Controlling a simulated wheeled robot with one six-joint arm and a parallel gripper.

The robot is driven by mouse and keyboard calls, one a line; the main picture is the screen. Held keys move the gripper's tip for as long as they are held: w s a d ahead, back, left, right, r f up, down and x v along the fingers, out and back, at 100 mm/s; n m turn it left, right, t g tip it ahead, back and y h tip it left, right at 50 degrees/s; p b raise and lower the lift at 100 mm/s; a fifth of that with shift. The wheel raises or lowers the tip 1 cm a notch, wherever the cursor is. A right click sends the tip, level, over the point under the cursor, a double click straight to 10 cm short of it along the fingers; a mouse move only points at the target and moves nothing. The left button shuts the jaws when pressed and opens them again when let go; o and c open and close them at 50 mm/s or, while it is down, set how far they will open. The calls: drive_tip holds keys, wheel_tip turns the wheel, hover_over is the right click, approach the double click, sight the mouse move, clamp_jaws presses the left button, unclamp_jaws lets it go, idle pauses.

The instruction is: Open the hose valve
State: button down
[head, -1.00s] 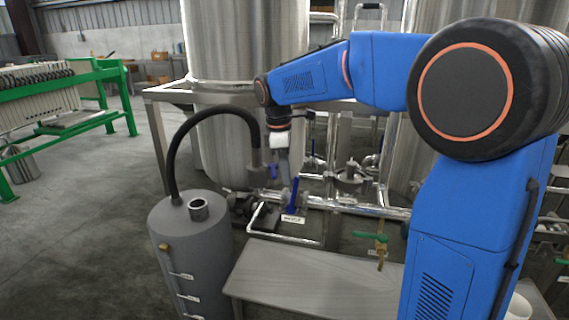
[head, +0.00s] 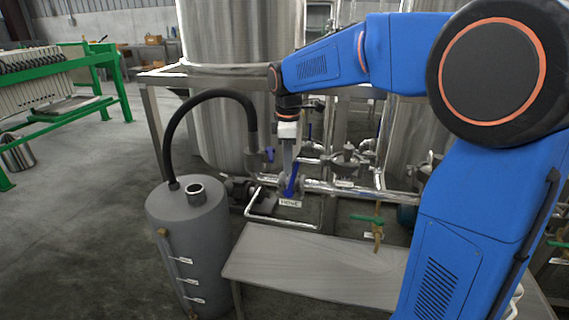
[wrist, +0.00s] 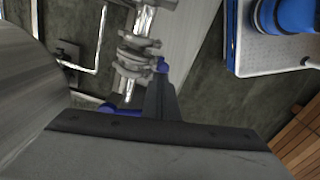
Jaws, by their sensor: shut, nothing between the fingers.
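The hose valve's blue lever (head: 292,180) stands tilted a little to the right on the pipe, above a small white label reading HOSE (head: 290,203). My gripper (head: 287,168) points down and is shut and empty. Its tips are right beside the lever in the head view; whether they touch it, I cannot tell. A blue handle part (wrist: 120,108) shows left of the fingers, partly hidden by the gripper body.
A black hose (head: 205,95) arcs from a grey drum (head: 188,235) to a fitting with another blue handle (head: 270,154). A green-handled valve (head: 367,218) sits to the right. A metal bench (head: 310,262) stands in front. Steel tanks (head: 240,45) rise behind.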

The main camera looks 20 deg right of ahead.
drive_tip(key=shift+s+d+t+y, duration=0.2)
drive_tip(key=shift+s+d+y, duration=0.1)
drive_tip(key=shift+d+y, duration=0.15)
drive_tip(key=shift+s+d+t+y, duration=0.25)
drive_tip(key=shift+d+y, duration=0.1)
drive_tip(key=shift+d, duration=0.2)
drive_tip(key=shift+s+d+f, duration=0.45)
drive_tip(key=shift+d, duration=0.3)
drive_tip(key=shift+s+d+f, duration=0.4)
drive_tip(key=shift+s+d, duration=0.05)
drive_tip(key=shift+d, duration=0.25)
drive_tip(key=shift+s+d+f, duration=0.45)
drive_tip(key=shift+d, duration=0.3)
